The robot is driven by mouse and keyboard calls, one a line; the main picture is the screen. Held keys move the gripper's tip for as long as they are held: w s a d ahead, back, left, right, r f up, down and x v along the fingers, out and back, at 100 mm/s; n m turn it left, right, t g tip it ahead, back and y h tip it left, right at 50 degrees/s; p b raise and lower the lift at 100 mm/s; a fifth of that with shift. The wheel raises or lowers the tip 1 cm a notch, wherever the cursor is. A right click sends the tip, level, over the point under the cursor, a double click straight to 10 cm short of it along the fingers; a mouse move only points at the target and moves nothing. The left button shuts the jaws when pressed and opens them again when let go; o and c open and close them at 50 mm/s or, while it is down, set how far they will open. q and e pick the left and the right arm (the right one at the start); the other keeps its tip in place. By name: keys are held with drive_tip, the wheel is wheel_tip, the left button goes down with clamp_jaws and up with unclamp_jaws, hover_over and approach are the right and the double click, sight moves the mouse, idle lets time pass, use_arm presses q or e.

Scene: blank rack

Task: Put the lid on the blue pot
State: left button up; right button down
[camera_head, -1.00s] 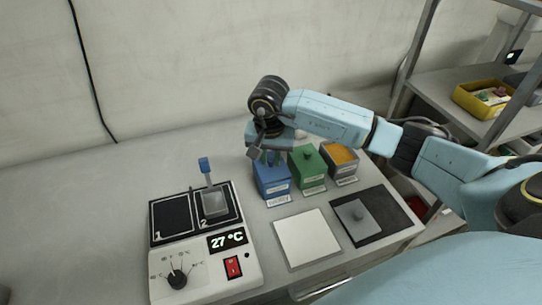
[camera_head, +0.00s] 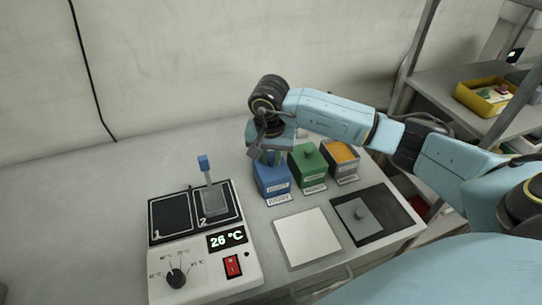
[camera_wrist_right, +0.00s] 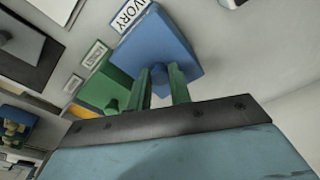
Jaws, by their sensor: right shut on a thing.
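The blue pot (camera_head: 272,184) stands at the left end of a row of square pots, label facing front. My right gripper (camera_head: 270,158) is directly above it, pointing down. In the right wrist view, the two green fingers (camera_wrist_right: 163,88) reach to the blue top, and a label on the pot (camera_wrist_right: 168,55) reads IVORY. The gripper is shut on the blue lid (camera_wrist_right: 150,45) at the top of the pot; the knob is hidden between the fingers. The lid looks flush on the pot, but its seam is hard to see. My left gripper is not in view.
A green pot (camera_head: 308,170) with a knobbed lid stands close right, then an open grey pot (camera_head: 342,163) with orange contents. A grey lid (camera_head: 356,215) lies on a dark mat (camera_head: 385,211). A white mat (camera_head: 307,238) is empty. A heater (camera_head: 203,272) stands left.

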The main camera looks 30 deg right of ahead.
idle(0.3)
drive_tip(key=c, duration=0.7)
unclamp_jaws()
drive_tip(key=shift+r+p, duration=2.1)
drive_tip(key=shift+r, duration=1.4)
drive_tip(key=shift+f, duration=0.1)
